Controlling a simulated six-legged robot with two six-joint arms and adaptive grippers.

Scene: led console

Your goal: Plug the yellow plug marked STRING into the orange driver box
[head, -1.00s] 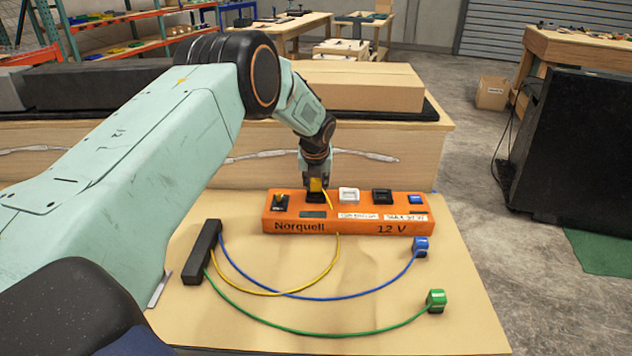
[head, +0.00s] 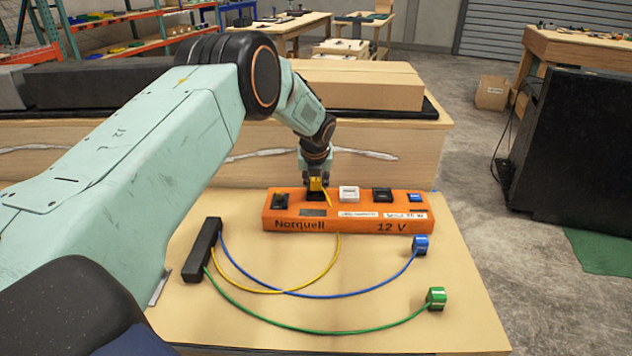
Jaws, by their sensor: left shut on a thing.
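The orange driver box (head: 347,227) lies across the board, marked Norquell and 12 V, with a row of sockets along its top. My left gripper (head: 316,184) is over the box and shut on the yellow plug (head: 316,186). The plug is at the second socket from the left; my fingers partly hide it, and I cannot tell how deep it sits. Its STRING marking is not readable. My right gripper is not in view.
A blue plug (head: 420,245) and a green plug (head: 436,298) lie on the board at the right on their cables. A white piece (head: 349,193) stands on the box just right of my gripper. The front of the board is clear.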

